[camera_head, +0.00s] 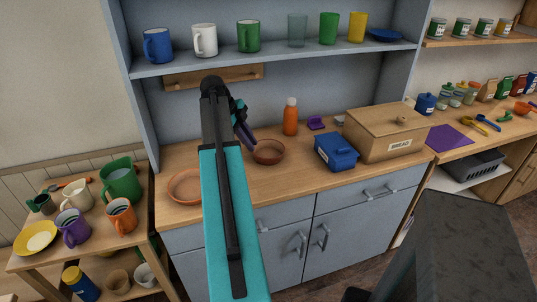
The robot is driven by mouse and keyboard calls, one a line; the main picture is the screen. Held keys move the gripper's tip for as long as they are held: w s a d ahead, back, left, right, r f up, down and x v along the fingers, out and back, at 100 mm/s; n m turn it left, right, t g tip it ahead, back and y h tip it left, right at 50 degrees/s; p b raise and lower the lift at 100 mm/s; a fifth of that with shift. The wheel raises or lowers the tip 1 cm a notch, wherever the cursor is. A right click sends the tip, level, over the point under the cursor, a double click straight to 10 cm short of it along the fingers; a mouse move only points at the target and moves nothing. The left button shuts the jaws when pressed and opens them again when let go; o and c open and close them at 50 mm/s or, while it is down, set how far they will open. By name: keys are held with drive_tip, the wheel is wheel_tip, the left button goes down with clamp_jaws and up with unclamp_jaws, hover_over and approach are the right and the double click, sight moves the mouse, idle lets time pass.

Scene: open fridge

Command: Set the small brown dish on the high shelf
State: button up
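A small brown dish (269,153) sits on the wooden counter of the blue-grey dresser, left of the middle. A wider brown dish (184,187) sits further left on the same counter. My gripper (252,143) points down at the left rim of the small dish. Whether it touches the rim, and whether its fingers are open or shut, I cannot tell. The high shelf (275,62) runs above the counter and holds a row of cups and a blue dish (384,34) at its right end.
On the high shelf stand blue, white, green and yellow cups, with small gaps between them. An orange bottle (290,117), a blue lidded box (336,152) and a wooden bread box (384,135) stand right of the small dish. A side table (105,241) with mugs is at left.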

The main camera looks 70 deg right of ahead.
sight(262, 158)
drive_tip(key=shift+p+x, duration=0.3)
drive_tip(key=shift+x, duration=1.8)
drive_tip(key=shift+p+x, duration=1)
drive_tip(key=shift+x, duration=1.55)
drive_tip(key=shift+s, duration=0.1)
clamp_jaws()
